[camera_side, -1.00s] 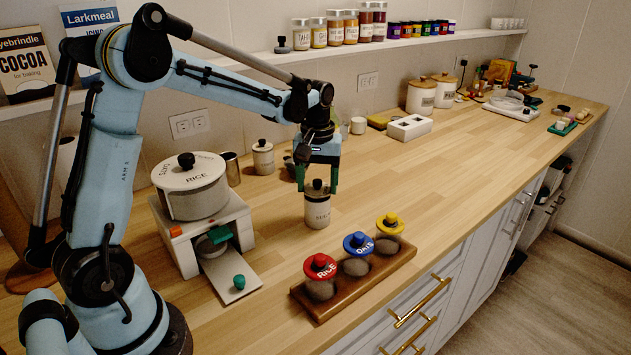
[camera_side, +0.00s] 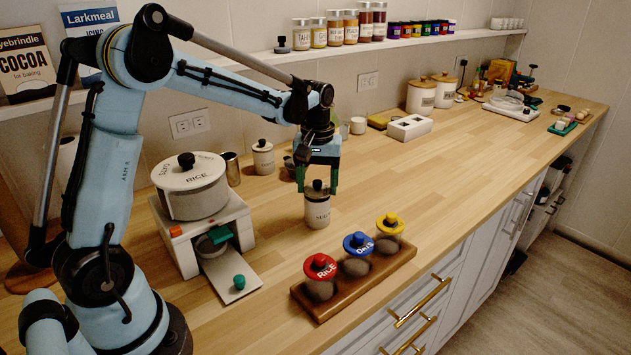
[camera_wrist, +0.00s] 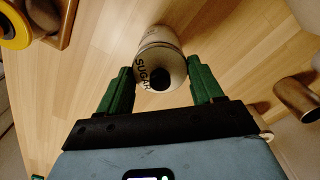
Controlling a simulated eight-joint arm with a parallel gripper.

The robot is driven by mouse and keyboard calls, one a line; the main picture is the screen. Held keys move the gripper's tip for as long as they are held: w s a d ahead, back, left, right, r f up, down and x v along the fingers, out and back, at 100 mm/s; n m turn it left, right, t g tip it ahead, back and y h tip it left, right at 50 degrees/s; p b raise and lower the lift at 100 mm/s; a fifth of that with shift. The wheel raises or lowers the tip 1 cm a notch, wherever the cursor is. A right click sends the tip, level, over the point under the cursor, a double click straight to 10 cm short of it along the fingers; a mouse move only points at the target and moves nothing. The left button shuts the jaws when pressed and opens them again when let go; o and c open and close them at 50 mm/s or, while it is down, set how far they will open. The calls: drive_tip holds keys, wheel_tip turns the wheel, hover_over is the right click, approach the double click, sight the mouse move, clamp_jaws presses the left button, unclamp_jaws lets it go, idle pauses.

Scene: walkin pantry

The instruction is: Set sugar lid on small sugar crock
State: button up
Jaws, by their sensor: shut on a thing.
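The small sugar crock (camera_side: 317,213), pale with dark lettering, stands upright on the wooden counter, below my gripper (camera_side: 317,189). The sugar lid (camera_side: 317,193), pale with a dark knob, is at the crock's mouth; I cannot tell if it is fully seated. In the wrist view, the lid (camera_wrist: 147,82) shows curved SUGAR lettering and its black knob, with the pale crock body (camera_wrist: 157,38) beyond it. My gripper's green fingers (camera_wrist: 160,76) are on either side of the lid, shut on it.
A wooden rack (camera_side: 347,285) with red, blue and yellow topped jars stands in front right. A white stand (camera_side: 238,215) with a large lidded pot (camera_side: 195,195) is at left. A small lidded jar (camera_side: 263,158) stands behind.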

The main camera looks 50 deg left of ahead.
drive_tip(key=shift+f, duration=0.35)
idle(0.4)
drive_tip(key=o, duration=1.1)
drive_tip(key=shift+o, duration=0.4)
drive_tip(key=shift+r, duration=0.1)
drive_tip(key=shift+r, duration=3.4)
drive_tip(key=shift+s+d+r, duration=0.2)
drive_tip(key=shift+s+d, duration=0.05)
drive_tip(key=s+d+m+t, duration=0.7)
drive_tip(key=s+d+m, duration=0.2)
drive_tip(key=s, duration=0.4)
drive_tip(key=shift+s+d+f, duration=0.25)
drive_tip(key=shift+s+f, duration=0.05)
drive_tip(key=shift+f, duration=0.15)
